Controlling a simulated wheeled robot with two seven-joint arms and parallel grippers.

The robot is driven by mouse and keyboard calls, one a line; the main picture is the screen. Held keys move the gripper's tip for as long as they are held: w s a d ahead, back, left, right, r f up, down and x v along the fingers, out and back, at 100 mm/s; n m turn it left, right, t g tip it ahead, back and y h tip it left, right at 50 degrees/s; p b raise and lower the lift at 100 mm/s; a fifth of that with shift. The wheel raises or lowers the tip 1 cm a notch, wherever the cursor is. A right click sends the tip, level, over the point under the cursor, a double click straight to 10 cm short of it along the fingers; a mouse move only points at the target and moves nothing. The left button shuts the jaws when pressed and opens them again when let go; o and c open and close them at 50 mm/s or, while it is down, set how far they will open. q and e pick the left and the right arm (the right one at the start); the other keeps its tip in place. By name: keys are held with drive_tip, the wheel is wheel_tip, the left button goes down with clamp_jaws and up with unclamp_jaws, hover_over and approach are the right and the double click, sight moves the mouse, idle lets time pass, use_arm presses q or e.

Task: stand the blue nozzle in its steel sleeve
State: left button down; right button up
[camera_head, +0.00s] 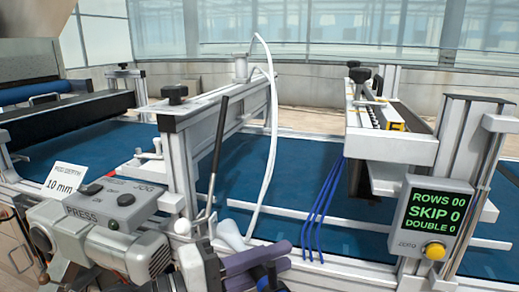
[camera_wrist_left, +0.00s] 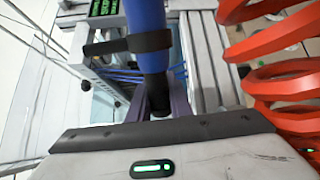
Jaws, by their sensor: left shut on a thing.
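My left gripper (camera_head: 268,264) is low in the head view, its purple-grey fingers pointing right beside the seeder's front rail. In the left wrist view its fingers (camera_wrist_left: 164,102) are shut around the dark lower part of the blue nozzle (camera_wrist_left: 143,18). The nozzle has a thick blue body with a black band around it and runs up out of the top of the wrist view. In the head view it is mostly hidden or cut off at the bottom edge. I cannot make out the steel sleeve in either view. My right gripper is not in view.
A grey PRESS/JOG control box (camera_head: 115,207) stands left of my gripper. A dark-handled lever (camera_head: 218,150) rises behind it. Several thin blue tubes (camera_head: 320,212) hang right of it, near the green display (camera_head: 435,222). A red coiled hose (camera_wrist_left: 275,80) fills the wrist view's right.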

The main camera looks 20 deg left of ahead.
use_arm(q)
drive_tip(key=w+a+r+m+t+y+p, duration=0.1)
drive_tip(key=w+a+r+m+p, duration=0.1)
drive_tip(key=r+m+p, duration=0.55)
drive_tip(key=w+a+r+m+p, duration=0.1)
drive_tip(key=w+r+m+p, duration=0.3)
drive_tip(key=r, duration=0.7)
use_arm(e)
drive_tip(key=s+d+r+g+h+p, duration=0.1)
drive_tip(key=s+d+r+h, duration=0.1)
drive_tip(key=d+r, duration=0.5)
use_arm(q)
wheel_tip(320, 180, down, 9)
drive_tip(key=s+m+b, duration=0.1)
drive_tip(key=m+b, duration=0.5)
drive_tip(key=b, duration=0.2)
drive_tip(key=shift+s+a+r, duration=0.15)
drive_tip(key=shift+s, duration=0.2)
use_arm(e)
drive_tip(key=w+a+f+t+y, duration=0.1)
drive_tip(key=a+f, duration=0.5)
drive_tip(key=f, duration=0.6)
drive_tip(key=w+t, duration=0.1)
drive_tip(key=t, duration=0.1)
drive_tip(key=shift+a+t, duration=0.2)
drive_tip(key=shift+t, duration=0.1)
use_arm(q)
drive_tip(key=shift+p, duration=0.3)
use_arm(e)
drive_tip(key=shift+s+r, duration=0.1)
